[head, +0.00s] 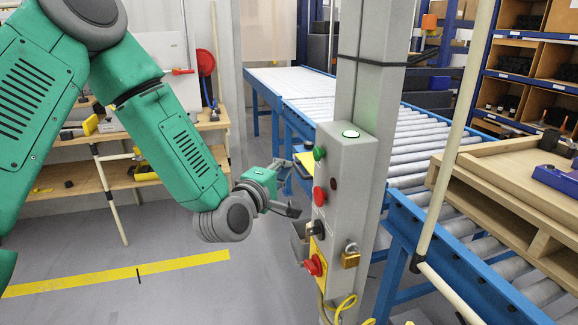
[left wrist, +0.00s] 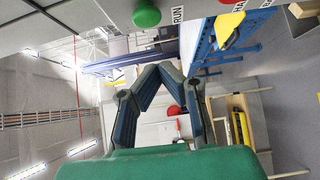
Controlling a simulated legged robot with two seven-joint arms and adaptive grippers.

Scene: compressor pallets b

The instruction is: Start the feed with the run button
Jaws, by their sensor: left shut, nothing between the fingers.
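A grey control box (head: 345,205) is fixed to a grey post. Its green run button (head: 319,153) is near the top of the left face, above a red button (head: 319,196). In the left wrist view the green button (left wrist: 146,13) is at the top edge, beside a RUN label (left wrist: 178,14). My left gripper (head: 296,211) is shut and empty, left of the box and lower than the run button; its fingers (left wrist: 158,70) meet at the tips. No contact with the run button shows. My right gripper is out of view.
A black selector (head: 316,228), a red mushroom button (head: 315,265) and a padlock (head: 350,257) sit lower. A roller conveyor (head: 410,145) runs behind the post. A wooden pallet (head: 510,180) is at right.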

